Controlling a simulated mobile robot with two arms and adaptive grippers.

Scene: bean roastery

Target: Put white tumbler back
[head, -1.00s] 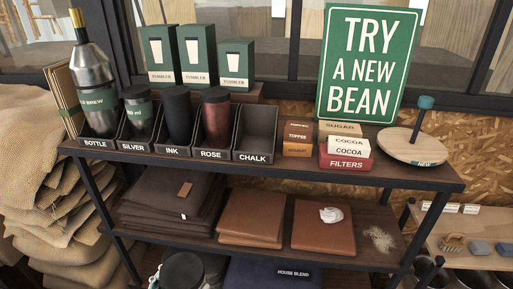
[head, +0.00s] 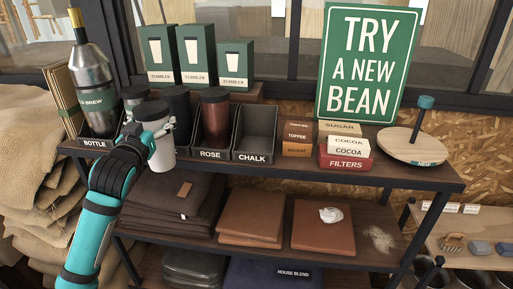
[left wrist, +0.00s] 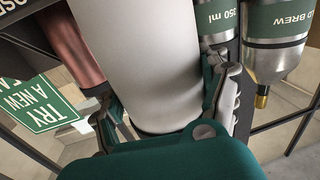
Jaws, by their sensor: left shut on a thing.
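The white tumbler (head: 160,146) has a dark lid and stands upright in my left gripper (head: 150,140), in front of the silver and ink bins. It also shows large in the left wrist view (left wrist: 140,60), with the left gripper's fingers (left wrist: 165,105) shut around it. The black bin labelled CHALK (head: 254,135) on the top shelf is empty. To its left, the ROSE bin (head: 212,154) holds a rose tumbler (head: 215,118). Dark ink and silver tumblers stand behind the white one, partly hidden. My right gripper is not in view.
A steel bottle (head: 93,95) stands at the left end. Green tumbler boxes (head: 195,58) are behind the bins. Small boxes, the filters box (head: 345,162) and a round wooden stand (head: 408,144) are to the right. Folded cloths and brown pads (head: 250,215) lie below.

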